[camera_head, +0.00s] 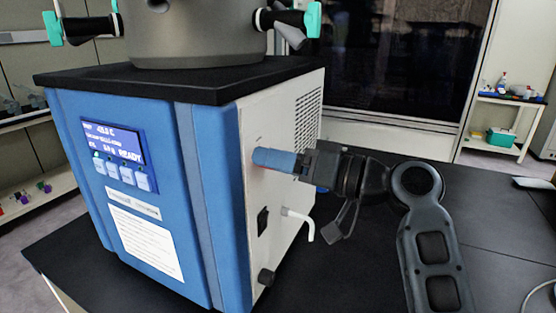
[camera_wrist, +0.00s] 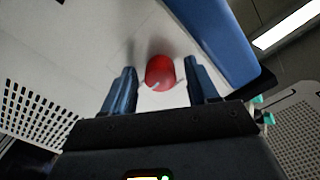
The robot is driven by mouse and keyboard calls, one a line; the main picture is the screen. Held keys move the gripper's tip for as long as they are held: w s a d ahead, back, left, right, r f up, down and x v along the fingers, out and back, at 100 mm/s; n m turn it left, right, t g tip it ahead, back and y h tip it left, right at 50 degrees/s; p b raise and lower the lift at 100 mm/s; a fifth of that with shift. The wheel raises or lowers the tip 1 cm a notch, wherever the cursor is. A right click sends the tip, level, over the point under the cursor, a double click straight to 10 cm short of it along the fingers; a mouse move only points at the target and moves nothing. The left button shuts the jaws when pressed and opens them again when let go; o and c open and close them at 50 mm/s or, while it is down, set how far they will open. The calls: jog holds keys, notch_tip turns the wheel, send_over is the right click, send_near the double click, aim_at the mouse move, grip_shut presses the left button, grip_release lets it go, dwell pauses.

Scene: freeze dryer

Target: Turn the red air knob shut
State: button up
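The red air knob (camera_wrist: 160,72) is on the white side panel of the freeze dryer, seen in the wrist view between my two fingers. A thin pale mark shows on its face. My gripper (camera_wrist: 161,88) is open, with one blue finger on each side of the knob and a gap on both sides. In the head view my gripper (camera_head: 272,159) points at the side panel (camera_head: 262,195) and its fingers hide nearly all of the knob. The blue freeze dryer (camera_head: 205,190) stands on the black bench, and its display reads READY.
A steel chamber (camera_head: 195,35) with teal-ended valves stands on top. The black bench (camera_head: 490,215) is mostly clear at right.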

jog(key=c, duration=1)
jog(key=shift+o, duration=0.2)
jog(key=shift+f+b, duration=0.15)
jog(key=shift+b, duration=0.45)
jog(key=n+b, duration=1.8)
jog(key=b, duration=0.7)
jog(key=shift+b, duration=0.35)
jog(key=o, duration=1)
jog(key=shift+o, duration=0.2)
